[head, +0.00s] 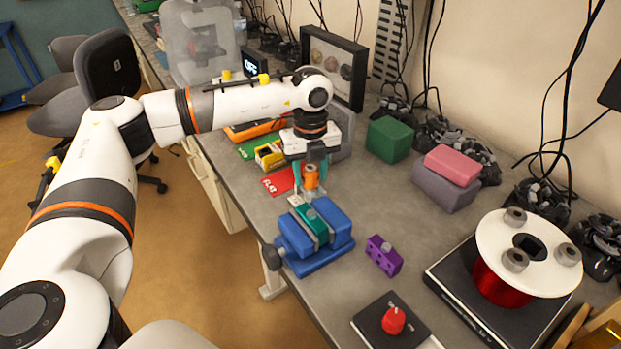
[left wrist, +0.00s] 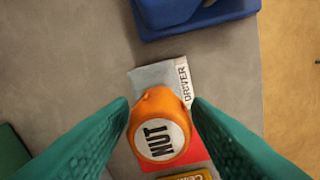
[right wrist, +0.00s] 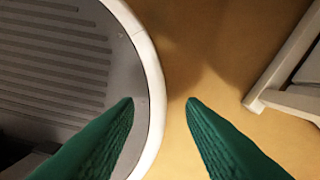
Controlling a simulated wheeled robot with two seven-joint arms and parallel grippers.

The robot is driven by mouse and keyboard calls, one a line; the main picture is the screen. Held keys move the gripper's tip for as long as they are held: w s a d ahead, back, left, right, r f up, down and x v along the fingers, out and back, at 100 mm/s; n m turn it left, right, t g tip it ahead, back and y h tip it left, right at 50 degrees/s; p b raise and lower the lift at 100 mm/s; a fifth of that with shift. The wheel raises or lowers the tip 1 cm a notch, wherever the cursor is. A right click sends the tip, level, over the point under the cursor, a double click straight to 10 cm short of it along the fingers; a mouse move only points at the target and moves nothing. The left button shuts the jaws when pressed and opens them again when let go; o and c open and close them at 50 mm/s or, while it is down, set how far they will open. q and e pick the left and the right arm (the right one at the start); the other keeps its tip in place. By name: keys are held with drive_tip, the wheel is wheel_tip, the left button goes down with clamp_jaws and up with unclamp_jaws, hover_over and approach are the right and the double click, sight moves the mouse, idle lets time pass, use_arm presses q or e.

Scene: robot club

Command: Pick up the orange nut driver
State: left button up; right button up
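The driver's lower shaft is mostly hidden. My right gripper (right wrist: 160,105) is open and empty above the floor, beside my round base.
The blue vise (head: 330,255) with a green piece in its jaws is close to the driver. A red "FLAT" label (head: 278,182) and a yellow bin (head: 269,155) lie on the other side. A purple block (head: 383,256) and a red spool (head: 497,284) stand to the right.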

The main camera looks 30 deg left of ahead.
use_arm(q)
drive_tip(key=c, duration=0.7)
wheel_tip(320, 180, up, 10)
drive_tip(key=shift+b, duration=0.7)
drive_tip(key=shift+c, duration=0.2)
drive_tip(key=o, duration=0.4)
drive_tip(key=c, duration=0.3)
wheel_tip(320, 180, up, 4)
drive_tip(key=p, duration=0.3)
drive_tip(key=shift+f, duration=0.2)
